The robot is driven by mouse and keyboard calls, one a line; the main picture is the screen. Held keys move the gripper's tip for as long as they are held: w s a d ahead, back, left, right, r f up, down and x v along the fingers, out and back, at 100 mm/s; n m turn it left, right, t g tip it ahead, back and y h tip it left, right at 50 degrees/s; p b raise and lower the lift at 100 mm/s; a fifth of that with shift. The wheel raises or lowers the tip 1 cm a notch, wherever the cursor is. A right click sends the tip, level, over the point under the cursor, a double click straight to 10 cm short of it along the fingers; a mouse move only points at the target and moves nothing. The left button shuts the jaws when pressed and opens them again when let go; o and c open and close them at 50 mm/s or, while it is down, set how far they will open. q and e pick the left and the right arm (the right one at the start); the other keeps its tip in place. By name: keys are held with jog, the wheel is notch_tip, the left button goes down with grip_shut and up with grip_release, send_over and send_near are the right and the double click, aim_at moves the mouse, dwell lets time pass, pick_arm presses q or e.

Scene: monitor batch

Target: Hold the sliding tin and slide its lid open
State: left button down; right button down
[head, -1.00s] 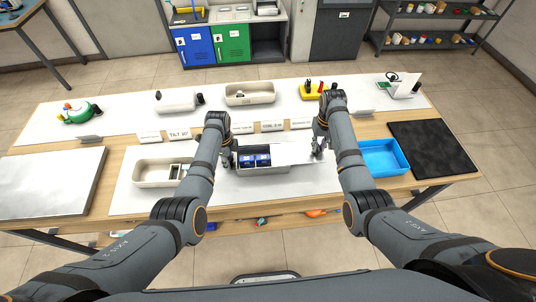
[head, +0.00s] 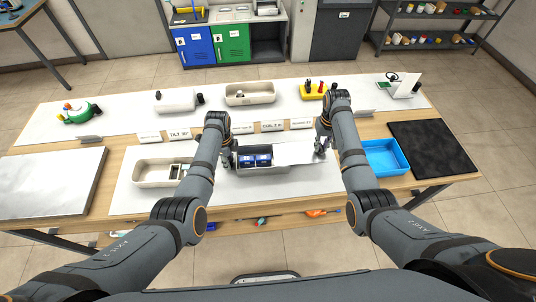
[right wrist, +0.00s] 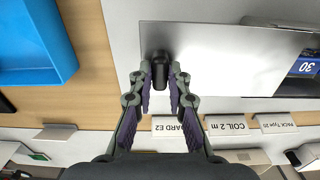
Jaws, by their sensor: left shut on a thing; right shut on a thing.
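The grey sliding tin (head: 262,172) sits on the white mat in the middle of the table. Its left part is uncovered and shows blue packs (head: 256,160) inside; one also shows in the right wrist view (right wrist: 305,67). The flat metallic lid (head: 297,153) covers the right part and sticks out past the tin's right side. My left gripper (head: 231,159) is shut on the tin at its left end, partly hidden by my arm. My right gripper (head: 321,148) is shut on the black lid knob (right wrist: 160,68) at the lid's right end.
A blue tray (head: 404,168) and a black mat (head: 432,148) lie to the right. A beige tray (head: 143,182) stands to the left. Label cards (head: 272,126) stand just behind the tin. A beige bin (head: 250,98) is farther back.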

jog(key=c, duration=1.2)
grip_release()
notch_tip(320, 180, up, 12)
